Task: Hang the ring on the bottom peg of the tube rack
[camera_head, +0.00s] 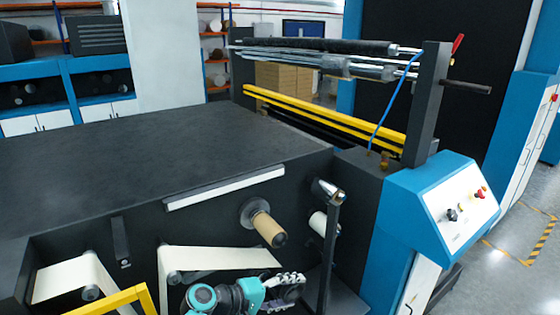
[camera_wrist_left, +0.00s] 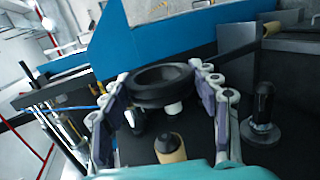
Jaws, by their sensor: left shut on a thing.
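A black ring (camera_wrist_left: 162,97) is held between the two fingers of my left gripper (camera_wrist_left: 161,76) in the left wrist view, its opening showing as a dark oval. In the head view my left gripper (camera_head: 290,283) is low in the picture, in front of the machine's dark side; the ring cannot be made out there. A dark upright post (camera_head: 328,255) with a silver-ended peg (camera_head: 327,191) on top stands to the right of the gripper; it may be the tube rack. I cannot make out its bottom peg. My right gripper is out of view.
A brown tube (camera_head: 268,229) sticks out of the machine's side (camera_head: 220,228) above my left gripper. A white roll end (camera_head: 318,222) and a white sheet (camera_head: 225,259) are close by. The blue control console (camera_head: 410,205) stands to the right.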

